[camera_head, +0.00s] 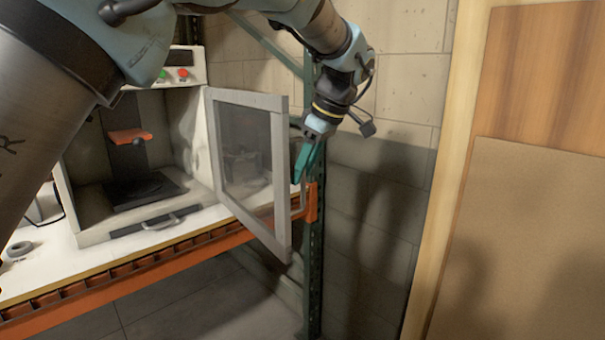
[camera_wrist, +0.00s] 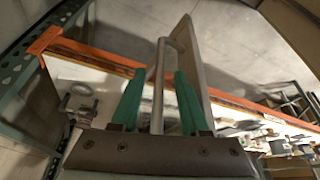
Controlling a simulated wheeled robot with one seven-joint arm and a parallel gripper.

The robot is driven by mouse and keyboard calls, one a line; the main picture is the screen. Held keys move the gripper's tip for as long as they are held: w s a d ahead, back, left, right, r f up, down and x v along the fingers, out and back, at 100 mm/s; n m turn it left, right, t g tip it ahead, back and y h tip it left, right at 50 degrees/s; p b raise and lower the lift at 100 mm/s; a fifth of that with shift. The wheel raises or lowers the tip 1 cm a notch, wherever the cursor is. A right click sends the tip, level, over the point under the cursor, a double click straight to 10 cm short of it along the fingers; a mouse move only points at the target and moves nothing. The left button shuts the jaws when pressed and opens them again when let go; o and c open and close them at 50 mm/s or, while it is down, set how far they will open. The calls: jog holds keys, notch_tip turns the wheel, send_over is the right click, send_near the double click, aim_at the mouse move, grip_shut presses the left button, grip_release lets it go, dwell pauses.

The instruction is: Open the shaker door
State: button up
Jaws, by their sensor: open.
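The shaker (camera_head: 88,220) is a pale box standing on a shelf, with a dark interior. Its door (camera_head: 281,170), a grey frame around a see-through pane, is hinged on the right side and stands swung wide open, out past the shelf's front edge. My gripper (camera_head: 301,176) is at the outer face of the door near its free edge, fingers pointing down. In the wrist view, the green fingers of my gripper (camera_wrist: 159,76) are open, one on each side of the door's handle bar (camera_wrist: 158,100). I cannot tell whether either finger touches the bar.
The orange shelf beam (camera_head: 130,270) runs below the shaker, with a green rack post (camera_head: 315,270) at its right end. A block wall (camera_head: 385,110) is behind, and wooden boards (camera_head: 530,230) stand at the right. Floor in front is clear.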

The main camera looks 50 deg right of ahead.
jog(key=b+v, duration=0.1)
jog(key=v, duration=0.8)
jog(key=shift+s+r, duration=0.15)
jog(key=shift+r, duration=0.25)
